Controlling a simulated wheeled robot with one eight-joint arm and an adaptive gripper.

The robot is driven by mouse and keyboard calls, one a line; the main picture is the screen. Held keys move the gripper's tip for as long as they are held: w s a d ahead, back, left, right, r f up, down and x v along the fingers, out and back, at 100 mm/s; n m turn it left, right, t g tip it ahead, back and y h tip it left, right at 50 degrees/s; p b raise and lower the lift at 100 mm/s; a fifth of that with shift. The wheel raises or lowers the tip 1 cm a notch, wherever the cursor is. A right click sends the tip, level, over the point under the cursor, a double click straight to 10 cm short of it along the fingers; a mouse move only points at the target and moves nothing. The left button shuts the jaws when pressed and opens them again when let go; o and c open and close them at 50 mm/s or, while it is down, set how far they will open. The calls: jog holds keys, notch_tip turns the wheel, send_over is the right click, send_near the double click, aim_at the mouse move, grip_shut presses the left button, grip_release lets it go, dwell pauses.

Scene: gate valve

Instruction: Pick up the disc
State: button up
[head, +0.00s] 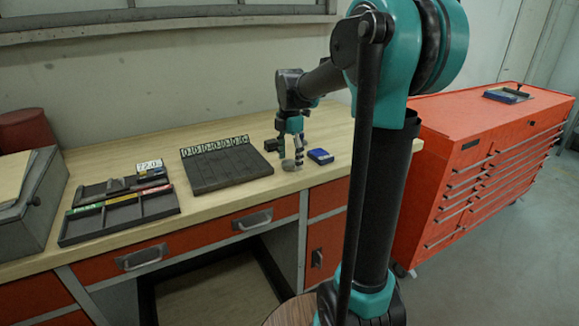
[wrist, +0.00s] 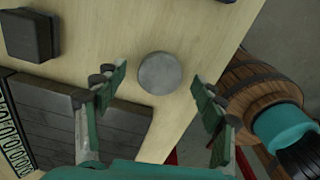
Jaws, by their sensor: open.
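The disc (wrist: 159,73) is a plain grey round piece lying flat on the light wooden bench top in the wrist view. In the head view a small grey disc (head: 288,165) lies near the bench's front edge, just beneath my gripper (head: 293,150). In the wrist view my gripper (wrist: 160,85) is open, with one green finger on each side of the disc and clear gaps between. The fingers do not touch it. I cannot tell the exact height above the disc.
A dark slatted board (head: 225,166) with numbered tags lies left of the disc. A divided tray (head: 120,215) lies farther left. A red tool cabinet (head: 480,160) stands right of the bench. A wooden barrel (wrist: 262,85) shows below the bench edge.

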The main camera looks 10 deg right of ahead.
jog(key=shift+f, duration=0.25)
jog(key=c, duration=1.6)
jog(key=shift+r, duration=0.2)
